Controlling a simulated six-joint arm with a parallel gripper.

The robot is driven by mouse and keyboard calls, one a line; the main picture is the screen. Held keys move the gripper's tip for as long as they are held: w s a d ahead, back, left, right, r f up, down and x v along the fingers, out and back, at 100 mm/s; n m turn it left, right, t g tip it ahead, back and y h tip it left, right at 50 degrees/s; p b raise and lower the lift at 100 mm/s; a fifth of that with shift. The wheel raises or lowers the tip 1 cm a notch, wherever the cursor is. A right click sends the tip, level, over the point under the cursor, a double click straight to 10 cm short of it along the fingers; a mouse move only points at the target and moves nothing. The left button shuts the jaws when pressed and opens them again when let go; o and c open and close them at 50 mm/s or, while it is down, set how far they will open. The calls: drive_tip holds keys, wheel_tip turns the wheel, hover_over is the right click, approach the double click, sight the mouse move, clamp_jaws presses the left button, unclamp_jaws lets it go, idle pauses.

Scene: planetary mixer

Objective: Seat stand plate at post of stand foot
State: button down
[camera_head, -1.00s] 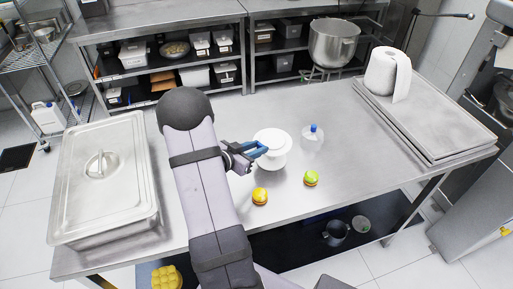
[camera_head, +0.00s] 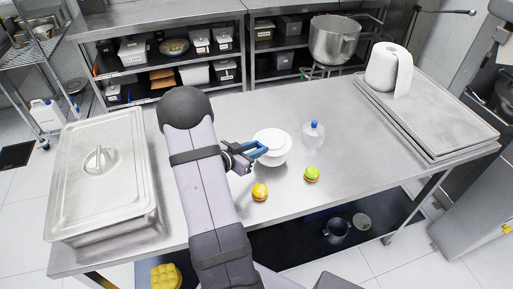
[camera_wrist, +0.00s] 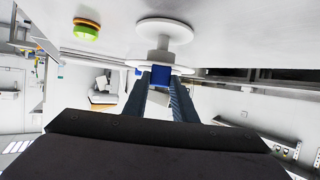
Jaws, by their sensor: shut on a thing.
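The white round stand plate (camera_head: 270,138) is in my gripper near the middle of the steel table. My gripper (camera_head: 262,150) has blue fingers and is shut on the plate's near-left side. The white stand foot (camera_head: 274,163) stands upright on the table under the plate, which mostly hides it in the head view. The upside-down wrist view shows the foot's round base (camera_wrist: 165,27), its short post (camera_wrist: 163,44) and the plate (camera_wrist: 190,69) at the post's end. A gap separates plate and base. Whether the post is inside the plate's middle is hidden.
A small yellow burger-like item (camera_head: 260,192) and a green-topped one (camera_head: 312,174) lie in front. A clear bottle with a blue cap (camera_head: 313,132) stands right. A lidded steel pan (camera_head: 100,185) is left. Trays (camera_head: 440,115) with a paper roll (camera_head: 388,70) are right.

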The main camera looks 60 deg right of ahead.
drive_tip(key=shift+f+b, duration=0.4)
drive_tip(key=shift+f, duration=0.2)
drive_tip(key=c, duration=1.4)
unclamp_jaws()
drive_tip(key=shift+a, duration=0.1)
drive_tip(key=shift+b+v, duration=1)
drive_tip(key=shift+v, duration=2.6)
